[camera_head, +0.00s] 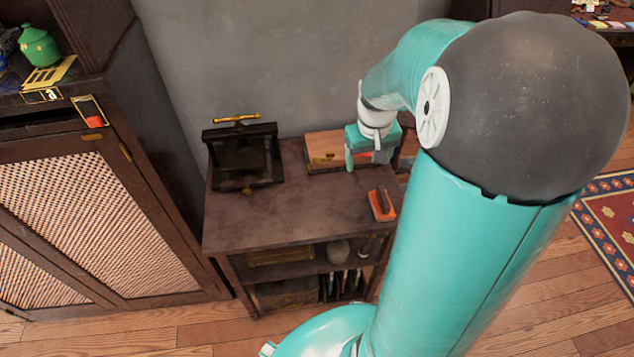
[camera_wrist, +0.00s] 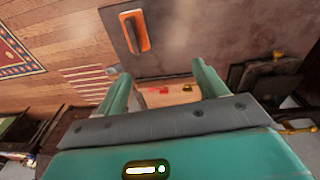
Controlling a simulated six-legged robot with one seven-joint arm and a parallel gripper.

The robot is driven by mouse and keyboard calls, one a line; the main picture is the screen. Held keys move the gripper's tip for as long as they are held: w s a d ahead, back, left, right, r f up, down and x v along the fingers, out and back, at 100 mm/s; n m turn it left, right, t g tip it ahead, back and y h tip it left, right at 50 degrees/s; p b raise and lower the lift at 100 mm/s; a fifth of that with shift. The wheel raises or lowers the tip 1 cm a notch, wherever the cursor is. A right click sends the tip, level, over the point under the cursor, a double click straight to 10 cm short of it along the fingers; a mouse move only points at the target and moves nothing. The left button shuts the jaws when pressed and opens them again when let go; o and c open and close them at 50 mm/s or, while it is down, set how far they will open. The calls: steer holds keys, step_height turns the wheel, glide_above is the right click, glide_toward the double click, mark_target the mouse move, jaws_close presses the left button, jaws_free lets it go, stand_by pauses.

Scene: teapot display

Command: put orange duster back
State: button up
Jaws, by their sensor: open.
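The orange duster (camera_head: 382,204), with a dark handle strip on top, lies on the right side of the dark wooden table (camera_head: 270,215). It also shows near the top of the wrist view (camera_wrist: 135,31). My gripper (camera_head: 370,160) is open above the back right of the table, over the right end of a shallow wooden box (camera_head: 323,147). In the wrist view my gripper's two teal fingers (camera_wrist: 162,76) are apart. The box (camera_wrist: 178,92) shows between them with small red and yellow spots on it. The duster is apart from the fingers.
A black press (camera_head: 242,160) with a yellow bar stands at the table's back left. Shelves below hold boxes and other things (camera_head: 340,250). A dark cabinet with woven doors (camera_head: 95,220) is at left. The table's middle front is clear. A patterned rug (camera_head: 605,225) lies at right.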

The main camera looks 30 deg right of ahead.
steer(key=s+a+r+t, duration=0.1)
steer(key=s+a+r, duration=0.3)
steer(key=a, duration=0.2)
steer(key=s+a+r+n+t, duration=0.1)
steer(key=s+a+r+t, duration=0.1)
steer(key=a+r, duration=0.3)
steer(key=s+a+r+n+t, duration=0.1)
steer(key=s+a+r, duration=0.3)
steer(key=a, duration=0.5)
steer(key=shift+s+r+t+y, duration=0.3)
steer(key=shift+s+y, duration=0.1)
steer(key=shift+s, duration=0.45)
